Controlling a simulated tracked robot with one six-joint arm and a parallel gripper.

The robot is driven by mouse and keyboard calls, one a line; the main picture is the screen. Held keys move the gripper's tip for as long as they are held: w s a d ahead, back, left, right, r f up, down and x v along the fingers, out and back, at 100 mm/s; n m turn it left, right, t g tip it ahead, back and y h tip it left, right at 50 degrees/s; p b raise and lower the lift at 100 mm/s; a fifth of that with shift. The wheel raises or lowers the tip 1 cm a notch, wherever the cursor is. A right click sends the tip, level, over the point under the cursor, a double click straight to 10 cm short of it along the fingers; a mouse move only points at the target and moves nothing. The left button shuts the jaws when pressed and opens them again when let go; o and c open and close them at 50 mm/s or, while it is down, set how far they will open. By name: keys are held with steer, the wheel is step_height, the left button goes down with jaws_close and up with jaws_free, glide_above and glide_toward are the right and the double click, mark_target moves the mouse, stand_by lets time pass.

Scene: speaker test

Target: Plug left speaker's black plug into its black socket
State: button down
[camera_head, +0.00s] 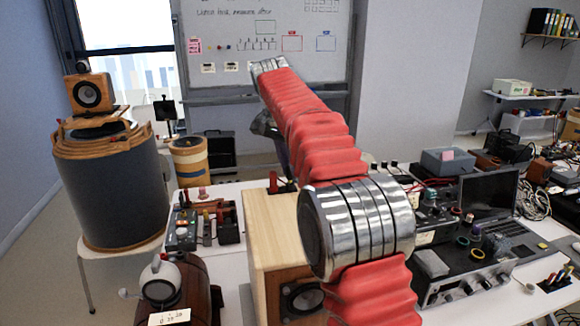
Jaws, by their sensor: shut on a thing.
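A pale wooden speaker cabinet (268,235) stands on the white table in the middle, with a dark round driver (303,298) low on its near face. My red ribbed arm crosses in front of it and hides its right side. Small red and black parts (279,184) show just beyond the cabinet's top; I cannot tell whether they are plugs or sockets. My arm rises to a metal joint at the upper middle, and my gripper is hidden behind the arm. The black plug and the black socket cannot be made out.
A smaller speaker (91,93) sits on a large grey drum (112,185) at left. A device with knobs and leads (200,225) lies left of the cabinet. Electronics and a dark screen (487,194) crowd the right. A whiteboard (262,45) hangs behind.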

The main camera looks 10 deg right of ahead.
steer(key=shift+f, duration=0.7)
stand_by(0.3)
steer(key=c, duration=1.6)
jaws_free()
steer(key=shift+c, duration=0.2)
steer(key=shift+r, duration=3.75)
